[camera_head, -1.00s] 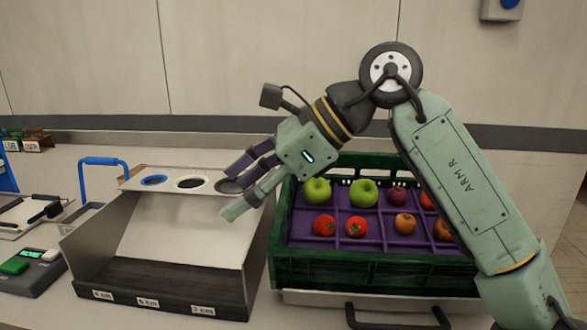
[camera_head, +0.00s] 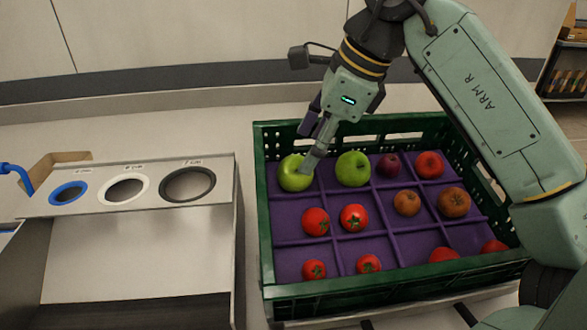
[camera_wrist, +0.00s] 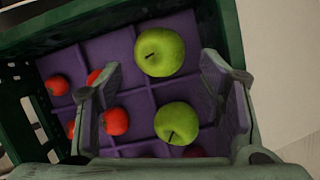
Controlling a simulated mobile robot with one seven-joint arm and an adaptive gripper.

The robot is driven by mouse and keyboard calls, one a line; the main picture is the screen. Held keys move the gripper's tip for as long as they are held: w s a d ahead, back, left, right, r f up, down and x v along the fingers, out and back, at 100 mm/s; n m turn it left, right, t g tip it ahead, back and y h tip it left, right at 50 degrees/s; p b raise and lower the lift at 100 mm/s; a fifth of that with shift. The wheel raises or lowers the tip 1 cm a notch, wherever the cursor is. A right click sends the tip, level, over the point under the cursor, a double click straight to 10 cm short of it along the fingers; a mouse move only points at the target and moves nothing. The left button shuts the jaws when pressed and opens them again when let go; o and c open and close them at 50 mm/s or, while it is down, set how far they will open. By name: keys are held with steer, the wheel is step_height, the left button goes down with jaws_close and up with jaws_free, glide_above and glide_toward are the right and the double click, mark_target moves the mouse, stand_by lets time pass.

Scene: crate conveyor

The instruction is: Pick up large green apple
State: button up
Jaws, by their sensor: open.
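Two green apples lie in the back row of the crate. The left green apple (camera_head: 292,174) is in the corner cell; it is the upper one in the wrist view (camera_wrist: 160,52). The right green apple (camera_head: 352,169) is beside it, the lower one in the wrist view (camera_wrist: 176,123). They look close in size; I cannot tell surely which is larger. My gripper (camera_head: 310,148) is open and empty over the back left of the crate. One fingertip overlaps the left apple's right edge in the head view; contact is unclear. In the wrist view both apples show between the spread fingers (camera_wrist: 160,90).
The green crate (camera_head: 262,215) has raised walls and a purple divided insert. Red tomatoes (camera_head: 353,217), a dark plum (camera_head: 388,165) and orange-brown fruit (camera_head: 454,202) fill other cells. A panel with three round holes (camera_head: 123,190) stands left of the crate.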

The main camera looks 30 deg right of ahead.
mark_target(300, 163)
steer(key=shift+p+x, duration=0.95)
steer(key=shift+x, duration=1.95)
steer(key=shift+c, duration=0.2)
steer(key=c, duration=0.9)
